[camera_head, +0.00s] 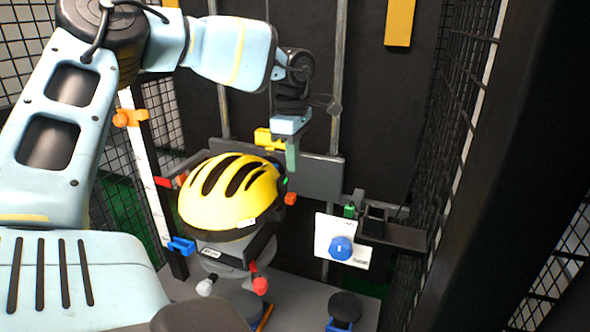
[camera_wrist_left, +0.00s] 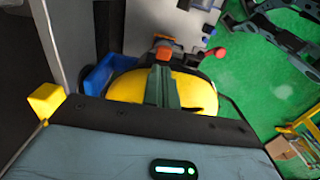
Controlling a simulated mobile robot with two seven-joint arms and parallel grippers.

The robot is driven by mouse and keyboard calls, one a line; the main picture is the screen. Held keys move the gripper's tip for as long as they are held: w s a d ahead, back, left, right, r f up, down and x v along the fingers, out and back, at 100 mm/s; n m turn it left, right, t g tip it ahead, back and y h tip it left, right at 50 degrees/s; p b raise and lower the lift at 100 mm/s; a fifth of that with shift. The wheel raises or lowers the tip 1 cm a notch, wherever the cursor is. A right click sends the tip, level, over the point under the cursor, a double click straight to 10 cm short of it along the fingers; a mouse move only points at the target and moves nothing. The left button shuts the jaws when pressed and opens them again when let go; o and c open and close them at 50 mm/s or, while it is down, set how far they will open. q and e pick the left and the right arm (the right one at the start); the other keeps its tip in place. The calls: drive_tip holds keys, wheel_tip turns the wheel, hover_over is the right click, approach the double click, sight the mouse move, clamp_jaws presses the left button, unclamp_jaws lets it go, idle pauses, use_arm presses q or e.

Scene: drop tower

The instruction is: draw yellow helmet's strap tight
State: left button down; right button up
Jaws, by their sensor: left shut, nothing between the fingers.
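The yellow helmet (camera_head: 228,195) with dark vents sits on a dark headform above a grey stand. My left gripper (camera_head: 292,155) points down just behind and to the right of the helmet's crown, its green fingers shut and empty. In the left wrist view the shut fingers (camera_wrist_left: 162,88) stand in front of the helmet (camera_wrist_left: 195,88) and hide part of it. Whether they touch it I cannot tell. An orange piece (camera_head: 290,198) shows at the helmet's right side. I cannot make out the strap clearly. My right gripper is not in view.
A white plate with a blue knob (camera_head: 340,247) stands to the right. A white upright scale (camera_head: 147,180) with an orange clamp stands left. Vertical rails and mesh walls enclose the place.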

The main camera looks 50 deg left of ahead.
use_arm(q)
wheel_tip(320, 180, up, 8)
drive_tip(key=shift+s, duration=0.35)
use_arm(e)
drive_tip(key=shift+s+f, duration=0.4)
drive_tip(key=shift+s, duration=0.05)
use_arm(q)
drive_tip(key=shift+w, duration=0.1)
